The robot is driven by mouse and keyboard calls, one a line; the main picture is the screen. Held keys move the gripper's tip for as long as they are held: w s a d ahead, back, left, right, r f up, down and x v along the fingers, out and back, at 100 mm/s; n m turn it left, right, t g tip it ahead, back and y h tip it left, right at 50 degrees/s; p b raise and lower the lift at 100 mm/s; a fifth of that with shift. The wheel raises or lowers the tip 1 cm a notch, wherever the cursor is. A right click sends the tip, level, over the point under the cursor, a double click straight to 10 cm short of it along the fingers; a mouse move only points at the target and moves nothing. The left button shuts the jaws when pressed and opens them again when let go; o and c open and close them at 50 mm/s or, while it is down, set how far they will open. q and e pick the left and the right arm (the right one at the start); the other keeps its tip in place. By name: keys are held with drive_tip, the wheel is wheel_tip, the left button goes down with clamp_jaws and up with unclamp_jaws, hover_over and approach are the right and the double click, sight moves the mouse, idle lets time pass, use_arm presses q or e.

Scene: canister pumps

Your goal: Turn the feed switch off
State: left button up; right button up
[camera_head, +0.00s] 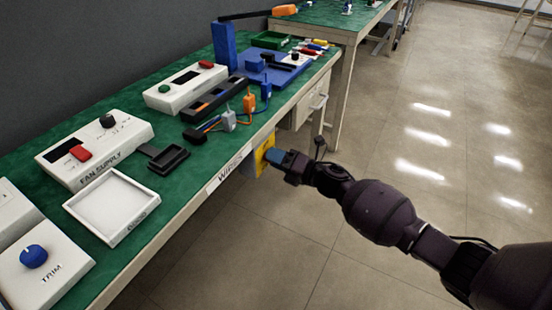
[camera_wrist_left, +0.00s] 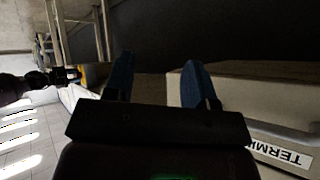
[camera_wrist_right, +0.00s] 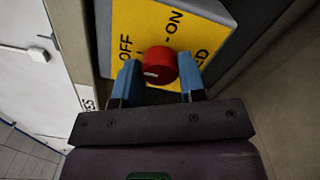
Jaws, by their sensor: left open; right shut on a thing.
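The feed switch is a red round knob (camera_wrist_right: 158,65) on a yellow panel (camera_wrist_right: 130,20), with OFF printed at left, ON at upper right and a partly hidden word ending in "ED" at right. My right gripper (camera_wrist_right: 158,88) is shut on the red knob, a blue finger on each side. A small pale mark shows on the knob; I cannot tell which position it is set to. In the head view the yellow panel (camera_head: 260,156) is on the bench's front side, with my right gripper (camera_head: 274,157) against it. My left gripper (camera_wrist_left: 160,85) is open and empty.
The green-topped bench (camera_head: 60,110) holds a FAN SUPPLY box (camera_head: 120,134), a white tray (camera_head: 92,222), a TRIM box with a blue knob (camera_head: 33,256) and coloured plugs (camera_head: 248,102).

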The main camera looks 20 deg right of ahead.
use_arm(q)
drive_tip(key=shift+r, duration=0.1)
idle(0.3)
use_arm(e)
drive_tip(key=o, duration=0.6)
use_arm(q)
drive_tip(key=shift+f, duration=0.2)
use_arm(e)
drive_tip(key=o, duration=0.3)
use_arm(q)
drive_tip(key=shift+s+a+r+n+p, duration=0.1)
drive_tip(key=shift+s+a+n+p, duration=0.3)
drive_tip(key=shift+p, duration=0.5)
use_arm(e)
drive_tip(key=shift+v, duration=5.4)
use_arm(q)
drive_tip(key=shift+w+d+r, duration=0.1)
drive_tip(key=shift+w+d, duration=0.1)
drive_tip(key=shift+d, duration=0.05)
